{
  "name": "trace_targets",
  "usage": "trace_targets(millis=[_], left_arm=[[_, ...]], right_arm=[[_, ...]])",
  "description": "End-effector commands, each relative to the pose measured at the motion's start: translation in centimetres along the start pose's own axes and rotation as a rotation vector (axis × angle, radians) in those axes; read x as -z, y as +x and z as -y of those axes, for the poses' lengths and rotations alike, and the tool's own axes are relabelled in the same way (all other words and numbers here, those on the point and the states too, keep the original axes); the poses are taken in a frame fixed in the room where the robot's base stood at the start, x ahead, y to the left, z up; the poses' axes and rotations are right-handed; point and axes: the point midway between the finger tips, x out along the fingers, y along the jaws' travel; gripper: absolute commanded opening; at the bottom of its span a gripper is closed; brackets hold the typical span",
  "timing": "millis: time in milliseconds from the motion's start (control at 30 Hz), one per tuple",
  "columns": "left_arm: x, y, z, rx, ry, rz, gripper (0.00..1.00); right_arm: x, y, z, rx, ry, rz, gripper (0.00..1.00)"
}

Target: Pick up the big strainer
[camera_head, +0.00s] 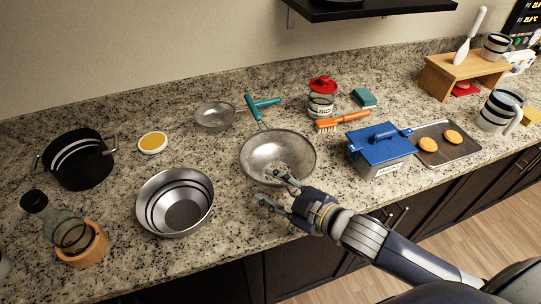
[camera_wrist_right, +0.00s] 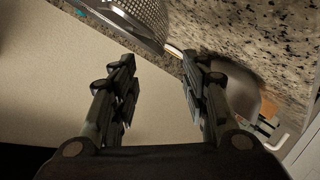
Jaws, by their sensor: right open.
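The big strainer (camera_head: 277,152) is a wide grey metal bowl on the granite counter, with a teal handle pointing towards the wall. In the right wrist view its perforated bowl (camera_wrist_right: 140,16) shows at the top, beyond my fingers and partly cut off. My right gripper (camera_head: 270,187) is open at the strainer's near rim. One finger overlaps the bowl in the head view, and I cannot tell whether it touches. In the right wrist view nothing is held between the gripper's fingers (camera_wrist_right: 163,90). My left gripper is not in view.
A small strainer (camera_head: 214,116) lies behind. A striped metal bowl (camera_head: 181,204) stands left, and a blue-lidded box (camera_head: 383,150) right. An orange brush (camera_head: 343,121) and red-lidded jar (camera_head: 321,106) are behind right. A black pot (camera_head: 78,163) is far left.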

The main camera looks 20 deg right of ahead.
Motion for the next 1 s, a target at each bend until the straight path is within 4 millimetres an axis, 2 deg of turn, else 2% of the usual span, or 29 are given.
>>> trace_targets(millis=[200, 333, 467, 700, 833, 1000], left_arm=[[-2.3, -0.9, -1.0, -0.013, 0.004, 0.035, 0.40], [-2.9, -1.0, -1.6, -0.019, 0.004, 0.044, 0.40], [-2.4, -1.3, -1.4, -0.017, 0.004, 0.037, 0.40], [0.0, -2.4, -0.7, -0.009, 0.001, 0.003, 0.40], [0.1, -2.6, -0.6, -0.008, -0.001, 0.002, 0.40], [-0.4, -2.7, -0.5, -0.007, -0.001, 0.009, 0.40]], right_arm=[[0.1, 3.0, -0.1, -0.001, 0.001, -0.002, 0.42], [0.1, 3.8, -0.1, 0.000, 0.000, -0.002, 0.42], [-0.1, 4.4, 0.0, 0.001, 0.001, 0.000, 0.42], [-0.8, 7.0, 0.0, 0.000, 0.001, 0.000, 0.42], [-0.9, 8.5, 0.1, 0.000, 0.001, 0.000, 0.42], [-0.9, 9.2, 0.2, 0.001, 0.000, 0.000, 0.42]])
